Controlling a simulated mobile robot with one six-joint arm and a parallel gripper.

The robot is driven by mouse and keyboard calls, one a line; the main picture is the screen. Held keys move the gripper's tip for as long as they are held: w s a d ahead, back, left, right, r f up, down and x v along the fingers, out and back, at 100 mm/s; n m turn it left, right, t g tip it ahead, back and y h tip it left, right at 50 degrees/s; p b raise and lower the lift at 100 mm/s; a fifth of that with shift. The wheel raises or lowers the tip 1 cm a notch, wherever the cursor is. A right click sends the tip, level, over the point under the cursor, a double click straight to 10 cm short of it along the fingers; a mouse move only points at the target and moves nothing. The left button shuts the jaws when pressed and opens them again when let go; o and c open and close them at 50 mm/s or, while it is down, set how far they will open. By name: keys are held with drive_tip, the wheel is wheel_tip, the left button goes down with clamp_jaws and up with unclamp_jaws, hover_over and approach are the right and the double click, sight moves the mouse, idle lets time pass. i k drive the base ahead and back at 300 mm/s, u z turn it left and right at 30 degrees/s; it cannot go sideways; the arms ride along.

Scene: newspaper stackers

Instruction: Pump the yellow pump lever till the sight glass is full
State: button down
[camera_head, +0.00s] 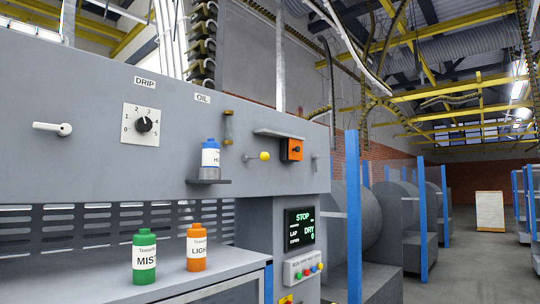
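The pump lever is a short rod ending in a yellow ball knob (264,156). It sticks out of the grey panel (100,185), right of the blue bottle. A small upright tube with brassy ends, which looks like the sight glass (228,127), is mounted on the panel under the "OIL" label (202,97). It is too small to tell its fill level. My gripper is not in view.
A blue bottle (210,158) stands on a small shelf (208,181). A green bottle (144,257) and an orange bottle (196,248) stand on the bench below. A drip dial (144,124), an orange switch box (292,150) and a screen (300,227) are nearby.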

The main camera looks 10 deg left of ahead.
sight(264, 156)
drive_tip(key=u, duration=0.4)
drive_tip(key=i, duration=1)
drive_tip(key=u, duration=0.45)
drive_tip(key=k, duration=0.95)
drive_tip(key=u, duration=0.15)
drive_tip(key=i, duration=0.65)
drive_tip(key=z, duration=0.05)
